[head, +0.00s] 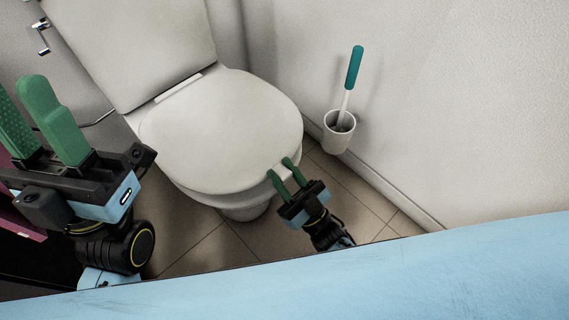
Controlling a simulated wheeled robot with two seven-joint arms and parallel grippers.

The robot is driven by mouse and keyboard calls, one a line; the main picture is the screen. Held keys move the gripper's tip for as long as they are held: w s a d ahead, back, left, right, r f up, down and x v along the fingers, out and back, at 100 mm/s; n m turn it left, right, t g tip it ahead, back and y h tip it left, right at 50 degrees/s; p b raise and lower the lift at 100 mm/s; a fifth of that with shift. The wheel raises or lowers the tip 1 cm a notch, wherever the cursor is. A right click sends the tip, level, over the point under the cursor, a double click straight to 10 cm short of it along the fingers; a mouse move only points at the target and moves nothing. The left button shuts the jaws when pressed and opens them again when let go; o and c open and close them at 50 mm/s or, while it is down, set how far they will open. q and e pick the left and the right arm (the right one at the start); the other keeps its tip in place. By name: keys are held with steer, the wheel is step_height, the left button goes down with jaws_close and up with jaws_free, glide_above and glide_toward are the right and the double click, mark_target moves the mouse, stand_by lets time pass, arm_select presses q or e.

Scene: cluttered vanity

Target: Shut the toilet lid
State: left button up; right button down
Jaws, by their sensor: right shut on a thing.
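The white toilet lid (222,128) lies down over the bowl, with its hinge side toward the tank. I cannot tell whether it rests fully flush on the seat. The toilet (245,211) shows below its front edge. My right gripper (281,169) is at the lid's front right edge, its green fingers shut on the rim there. The exact contact is small and hard to see. My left gripper (28,105) is raised at the left, close to the camera. Its green fingers are apart with nothing between them.
The toilet tank (135,45) stands behind the lid. A brush with a teal handle (354,67) stands in a white holder (338,134) by the right wall. A toilet paper holder (41,37) is on the wall at upper left. Tiled floor (345,190) is open at front right.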

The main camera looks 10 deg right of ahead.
steer(key=shift+a+f, duration=0.15)
steer(key=shift+f, duration=0.4)
steer(key=shift+s+t, duration=0.1)
steer(key=shift+t, duration=0.2)
steer(key=c, duration=1.1)
jaws_free()
steer(key=shift+f, duration=0.1)
steer(key=shift+d, duration=0.2)
